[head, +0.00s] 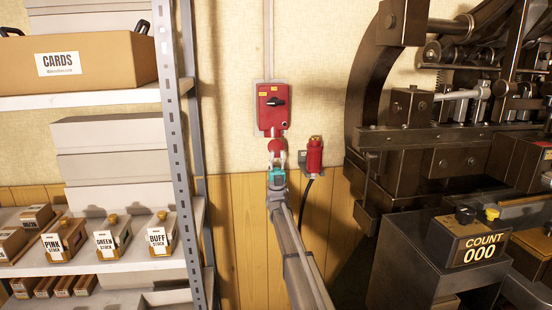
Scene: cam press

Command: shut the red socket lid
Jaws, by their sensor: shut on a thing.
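A red switch box (272,107) with a black rotary knob is mounted on the wall, in the middle of the head view. The round red socket lid (275,146) shows at its lower edge. My gripper (277,158) reaches up from below and is shut on the lid at its lower part. The fingers partly cover the lid and the socket behind it. The lid's exact angle is hard to tell at this size.
A red plug (314,155) with a black cable sits in a wall holder just right of my gripper. A shelf rack (176,130) with card boxes stands at left. A large dark press (430,150) and a counter box (468,240) stand at right.

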